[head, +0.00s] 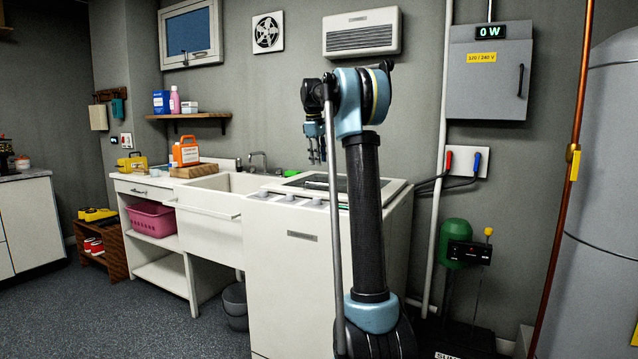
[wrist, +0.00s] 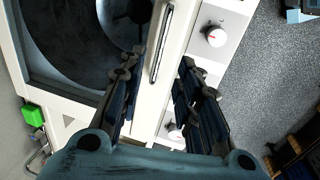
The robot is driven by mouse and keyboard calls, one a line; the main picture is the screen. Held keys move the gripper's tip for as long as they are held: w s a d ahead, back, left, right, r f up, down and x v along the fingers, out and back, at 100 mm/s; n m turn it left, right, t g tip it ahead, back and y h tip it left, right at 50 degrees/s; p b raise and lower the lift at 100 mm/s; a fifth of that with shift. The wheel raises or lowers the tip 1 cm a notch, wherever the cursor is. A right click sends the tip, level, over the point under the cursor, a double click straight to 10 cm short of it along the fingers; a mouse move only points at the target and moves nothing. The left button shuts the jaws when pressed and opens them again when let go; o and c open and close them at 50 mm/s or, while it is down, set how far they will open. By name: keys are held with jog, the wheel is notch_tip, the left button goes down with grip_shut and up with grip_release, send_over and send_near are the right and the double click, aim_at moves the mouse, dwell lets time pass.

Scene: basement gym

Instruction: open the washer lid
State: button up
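The white washer (head: 285,275) stands in the middle of the head view, partly hidden behind my arm. Its lid (head: 300,182) looks flat and shut, with a dark glass pane; the wrist view shows the round drum through the glass (wrist: 70,35). A long narrow handle (wrist: 161,45) runs along the lid's edge beside the glass. My gripper (head: 316,157) points down above the washer top. In the wrist view its two fingers (wrist: 160,68) are spread apart, with nothing held, one on each side of the handle in the picture. Its height above the handle is hard to tell.
Control knobs (wrist: 214,36) line the washer's front strip. A white sink (head: 215,190) adjoins the washer on the left, with a green item (wrist: 33,115) near it. A grey bucket (head: 235,305) stands below. Pipes and a green tank (head: 455,242) are on the right.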

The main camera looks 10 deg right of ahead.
jog(key=f, duration=0.3)
jog(key=w+f, duration=0.1)
jog(key=f, duration=0.2)
jog(key=d+f, duration=0.1)
jog(key=f, duration=0.2)
jog(key=shift+w+d+f, duration=0.1)
jog(key=shift+w+f, duration=0.2)
grip_shut()
